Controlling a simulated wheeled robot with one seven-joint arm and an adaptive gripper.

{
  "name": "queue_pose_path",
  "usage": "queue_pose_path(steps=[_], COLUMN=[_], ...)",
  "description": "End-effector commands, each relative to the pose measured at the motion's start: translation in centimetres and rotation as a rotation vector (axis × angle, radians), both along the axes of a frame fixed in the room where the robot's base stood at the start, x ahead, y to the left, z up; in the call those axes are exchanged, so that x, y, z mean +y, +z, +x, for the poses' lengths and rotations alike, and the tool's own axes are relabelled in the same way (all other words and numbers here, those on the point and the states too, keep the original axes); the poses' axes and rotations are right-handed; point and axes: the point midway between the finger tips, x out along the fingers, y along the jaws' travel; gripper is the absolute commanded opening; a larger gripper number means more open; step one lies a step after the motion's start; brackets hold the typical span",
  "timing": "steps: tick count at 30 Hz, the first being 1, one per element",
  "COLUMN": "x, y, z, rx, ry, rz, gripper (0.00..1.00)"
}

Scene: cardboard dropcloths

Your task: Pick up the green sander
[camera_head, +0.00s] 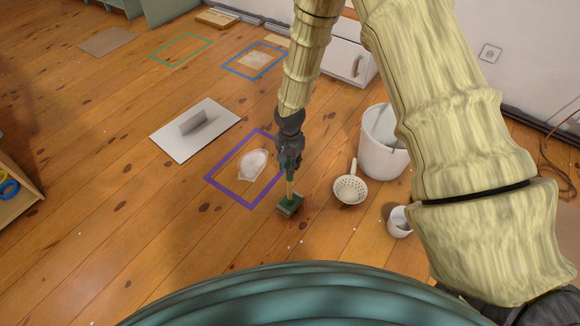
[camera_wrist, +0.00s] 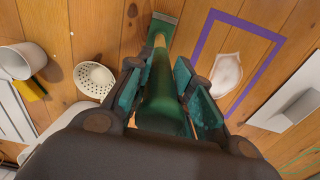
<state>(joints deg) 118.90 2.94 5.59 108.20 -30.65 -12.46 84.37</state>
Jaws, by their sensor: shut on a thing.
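The green sander has a flat green head (camera_head: 290,205) and a wooden handle, seen in the head view just right of the purple frame. Its head is low, at or close to the floor; I cannot tell whether it touches. In the wrist view its thick green grip (camera_wrist: 162,105) runs between my fingers, with the head (camera_wrist: 164,18) at the far end. My gripper (camera_head: 288,165) points down from above and is shut on the sander's handle. In the wrist view the fingers of my gripper (camera_wrist: 168,90) lie on both sides of the green grip.
A purple frame (camera_head: 213,183) holds a whitish packet (camera_head: 252,163). A white strainer (camera_head: 349,188), a white bucket (camera_head: 382,158) and a small white cup (camera_head: 399,224) stand to the right. A grey-white trowel plate (camera_head: 180,145) lies left. Floor front left is clear.

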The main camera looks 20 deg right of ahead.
Motion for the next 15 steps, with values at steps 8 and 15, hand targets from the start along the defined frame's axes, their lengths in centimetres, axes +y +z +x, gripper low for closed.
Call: queue_pose_path(steps=[8, 15], x=[-0.1, -0.6], y=[1.4, 1.7], z=[-0.9, -3.2], rx=[0.003, 0.003], ry=[0.001, 0.0], rz=[0.0, -0.001], gripper=[0.0, 0.0])
